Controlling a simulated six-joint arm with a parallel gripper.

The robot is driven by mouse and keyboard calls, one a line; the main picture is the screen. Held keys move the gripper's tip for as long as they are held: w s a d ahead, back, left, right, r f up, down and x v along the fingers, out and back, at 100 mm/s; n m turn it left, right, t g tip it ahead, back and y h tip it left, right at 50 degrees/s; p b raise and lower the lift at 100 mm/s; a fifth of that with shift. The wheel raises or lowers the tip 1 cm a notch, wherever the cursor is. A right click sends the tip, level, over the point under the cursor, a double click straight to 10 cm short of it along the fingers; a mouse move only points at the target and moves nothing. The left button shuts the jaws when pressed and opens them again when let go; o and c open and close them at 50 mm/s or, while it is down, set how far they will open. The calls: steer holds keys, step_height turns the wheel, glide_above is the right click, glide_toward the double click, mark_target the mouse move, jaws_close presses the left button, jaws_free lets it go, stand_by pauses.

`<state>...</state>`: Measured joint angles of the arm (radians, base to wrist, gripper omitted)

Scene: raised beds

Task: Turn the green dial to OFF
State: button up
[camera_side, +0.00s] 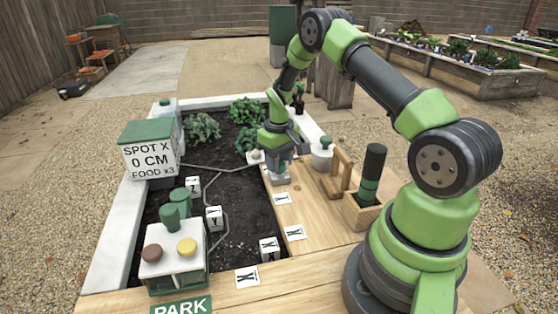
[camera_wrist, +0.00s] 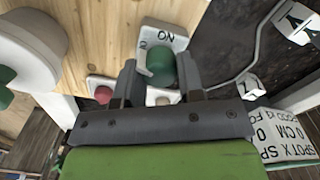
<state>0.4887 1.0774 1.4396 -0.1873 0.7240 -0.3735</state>
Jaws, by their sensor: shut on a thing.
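The green dial (camera_wrist: 161,67) sits on a white base plate (camera_wrist: 150,35) in the wrist view. The word ON shows on the plate beyond the dial, and a second small mark shows at its left; no OFF label can be read. My gripper (camera_wrist: 158,72) has one finger on each side of the dial and is shut on it. In the side view my gripper (camera_side: 280,167) is low over the far end of the wooden deck, and its jaws mostly hide the dial. The dial's pointing direction cannot be told.
A white jar with a green knob (camera_side: 322,159) stands right of my gripper, near a wooden bracket (camera_side: 338,174) and a wooden holder (camera_side: 364,212). A red knob (camera_wrist: 104,94) is close by. The SPOT X box (camera_side: 152,160) and knobbed box (camera_side: 173,265) stand left.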

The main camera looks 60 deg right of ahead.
steer(key=shift+s+n, duration=0.1)
steer(key=shift+n, duration=1.5)
steer(key=o, duration=0.9)
step_height(320, 180, up, 9)
steer(key=shift+r, duration=0.45)
